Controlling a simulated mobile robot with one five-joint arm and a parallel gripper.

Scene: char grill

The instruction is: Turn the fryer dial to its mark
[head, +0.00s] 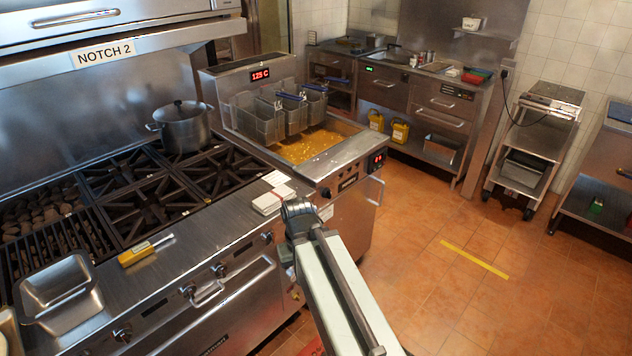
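The steel fryer (345,168) stands at the end of the cooking line, with hot-looking golden oil and several baskets in it. Its back display (261,76) reads what looks like 125 C. A small dark round knob (326,192), which looks like the fryer dial, sits at the left of the fryer's front panel. Its pointer and marks are too small to read. My arm rises from the bottom and bends just below and left of this knob. My gripper does not show; it is beyond the bend, hidden or out of sight.
A sign (104,53) above the range reads "NOTCH 2". A white stack (268,203) lies on the counter near the fryer. A lidded pot (184,127) stands on the burners. A yellow-handled tool (140,251) and steel pan (59,290) lie farther left. The right floor is open.

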